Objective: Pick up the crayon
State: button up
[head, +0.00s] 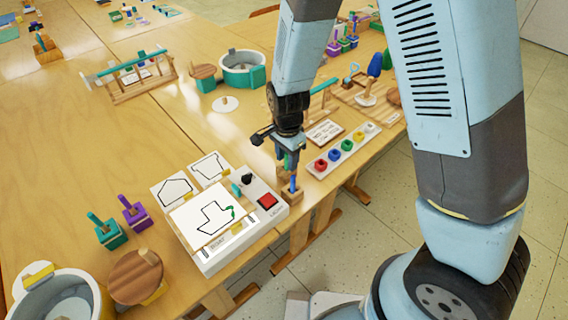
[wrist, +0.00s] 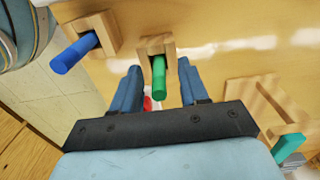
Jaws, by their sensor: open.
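A green crayon (wrist: 158,76) stands in a small wooden holder (wrist: 151,44), seen from above in the wrist view. My gripper (wrist: 159,70) is open, with one blue finger on each side of the green crayon and a visible gap to both. A blue crayon (wrist: 73,55) sits in another wooden holder (wrist: 101,27) to the left. In the head view, my gripper (head: 287,162) points down at the table edge, close by the blue crayon (head: 293,185) in its holder (head: 290,196). There my gripper mostly hides the green crayon and its holder.
A white light box (head: 205,255) with a boat drawing and red button (head: 267,201) stands close left of the holders. A paint tray (head: 343,152) with coloured pots lies to the right. The table edge and floor (head: 375,215) are near. Bare tabletop (head: 150,140) lies behind the box.

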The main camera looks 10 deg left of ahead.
jog(key=shift+f, duration=0.1)
grip_shut()
dwell(0.4)
